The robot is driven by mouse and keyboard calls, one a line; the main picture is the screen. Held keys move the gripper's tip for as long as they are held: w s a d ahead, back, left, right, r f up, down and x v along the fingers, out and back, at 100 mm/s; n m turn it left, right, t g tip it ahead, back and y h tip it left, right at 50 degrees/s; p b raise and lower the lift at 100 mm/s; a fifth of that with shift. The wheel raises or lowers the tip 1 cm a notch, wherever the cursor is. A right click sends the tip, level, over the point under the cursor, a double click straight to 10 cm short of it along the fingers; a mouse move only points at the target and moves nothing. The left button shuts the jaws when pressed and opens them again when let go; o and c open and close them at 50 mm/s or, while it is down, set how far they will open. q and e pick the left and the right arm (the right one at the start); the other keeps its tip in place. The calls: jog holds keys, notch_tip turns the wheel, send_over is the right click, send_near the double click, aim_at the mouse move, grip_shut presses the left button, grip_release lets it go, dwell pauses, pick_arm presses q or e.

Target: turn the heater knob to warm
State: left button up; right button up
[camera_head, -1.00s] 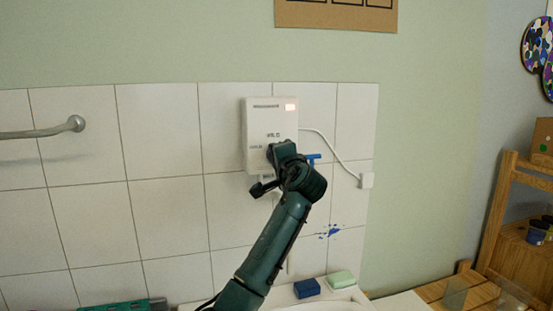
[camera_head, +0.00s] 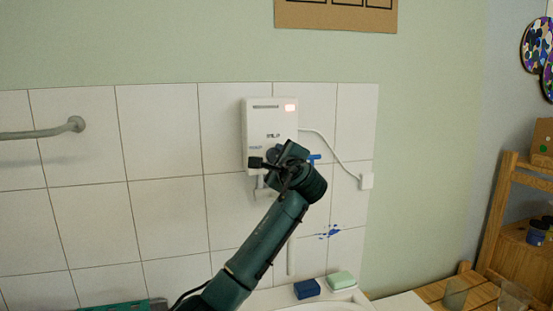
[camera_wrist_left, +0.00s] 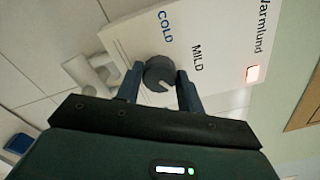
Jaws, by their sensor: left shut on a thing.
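The white heater box (camera_head: 257,118) is fixed to the tiled wall, with a lit pinkish-red lamp (camera_head: 290,108) at its upper right. My left gripper (camera_wrist_left: 160,76) is at the heater's lower front, shut on the dark round knob (camera_wrist_left: 158,72), with one finger on each side. The knob carries a pale mark on its lower part in the wrist view. In the head view my gripper hides most of the knob. My right gripper is out of view.
A white cable runs from the heater to a wall socket (camera_head: 366,181). A grey rail (camera_head: 40,132) is on the left wall. A blue block (camera_head: 307,289) and a pale green block (camera_head: 341,280) lie below, by the basin. A wooden shelf (camera_head: 505,215) stands at right.

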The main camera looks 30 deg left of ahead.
pick_arm(q)
jog(key=shift+m, duration=0.3)
jog(key=o, duration=1)
jog(key=shift+d, duration=0.15)
jog(key=b+v, duration=0.3)
jog(key=v, duration=1)
